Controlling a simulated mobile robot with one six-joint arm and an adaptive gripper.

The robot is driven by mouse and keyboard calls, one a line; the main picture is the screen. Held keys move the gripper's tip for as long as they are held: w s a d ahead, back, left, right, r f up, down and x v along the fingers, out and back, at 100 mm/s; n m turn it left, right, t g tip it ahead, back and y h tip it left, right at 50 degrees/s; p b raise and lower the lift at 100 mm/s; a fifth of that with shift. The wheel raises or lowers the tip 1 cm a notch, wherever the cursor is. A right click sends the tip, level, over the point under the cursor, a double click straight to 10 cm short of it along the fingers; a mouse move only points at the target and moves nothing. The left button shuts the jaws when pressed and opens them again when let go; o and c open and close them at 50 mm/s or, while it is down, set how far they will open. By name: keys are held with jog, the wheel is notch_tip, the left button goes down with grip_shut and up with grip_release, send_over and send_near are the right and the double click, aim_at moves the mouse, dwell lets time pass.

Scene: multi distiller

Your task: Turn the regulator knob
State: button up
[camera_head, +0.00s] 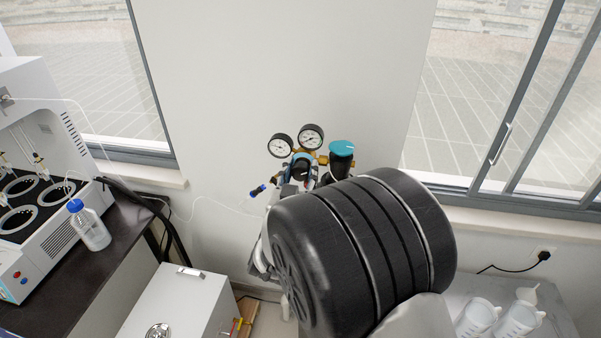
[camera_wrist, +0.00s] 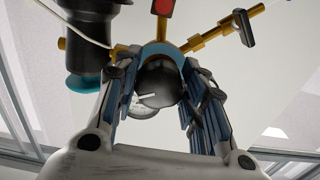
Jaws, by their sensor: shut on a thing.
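The regulator knob (camera_wrist: 158,86) is round and black with a white mark, in front of a blue ring on brass fittings in the wrist view. My gripper (camera_wrist: 157,70) has one finger on each side of it and is shut on it. In the head view the regulator is near the middle, with two round dial gauges (camera_head: 311,137) above and a black cylinder with a teal cap (camera_head: 342,149) to the right. My gripper (camera_head: 299,180) is at the regulator there, and my black wrist hides what lies below. In the wrist view a gauge is partly hidden behind the knob.
A black cylinder with a teal end (camera_wrist: 92,50) is close to my left finger in the wrist view. In the head view a bench with a white machine and a blue-capped bottle (camera_head: 90,226) is at left. White jugs (camera_head: 518,319) stand at lower right. A plain wall is behind.

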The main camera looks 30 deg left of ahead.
jog(key=m+b, duration=0.1)
jog(key=b, duration=0.1)
jog(key=shift+f+b, duration=0.15)
jog(key=shift+b, duration=0.25)
jog(key=shift+m+b, duration=0.5)
jog(key=shift+b, duration=0.1)
jog(key=shift+r, duration=0.2)
jog(key=o, duration=1.1)
jog(key=v, duration=0.7)
jog(key=shift+s, duration=0.2)
jog(key=shift+w+d, duration=0.1)
